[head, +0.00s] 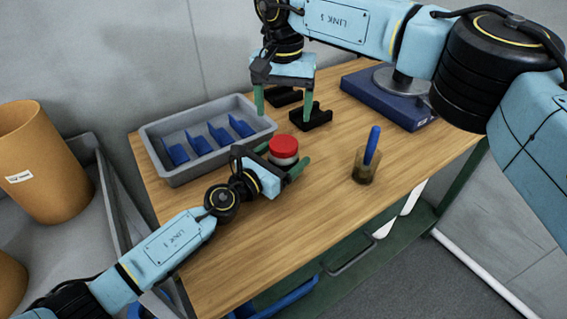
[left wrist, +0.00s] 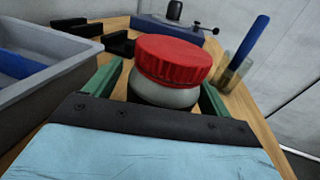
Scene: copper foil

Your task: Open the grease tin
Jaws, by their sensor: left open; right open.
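The grease tin (head: 284,158) has a pale body and a ribbed red lid (head: 284,145), and stands upright on the wooden table. The lid sits on top of the tin; it also shows in the left wrist view (left wrist: 173,58). My left gripper (head: 283,162) is low at the table, open, with one green finger on each side of the tin's body. Whether the fingers touch the tin, I cannot tell. My right gripper (head: 283,106) is open and empty, its green fingers pointing down behind the tin near black holders.
A grey tray (head: 166,180) with blue dividers lies left of the tin. Black holders (head: 312,118) stand behind it. A cup (head: 363,172) with a blue-handled tool stands to the right. A blue device (head: 388,100) is at the back right. The front of the table is clear.

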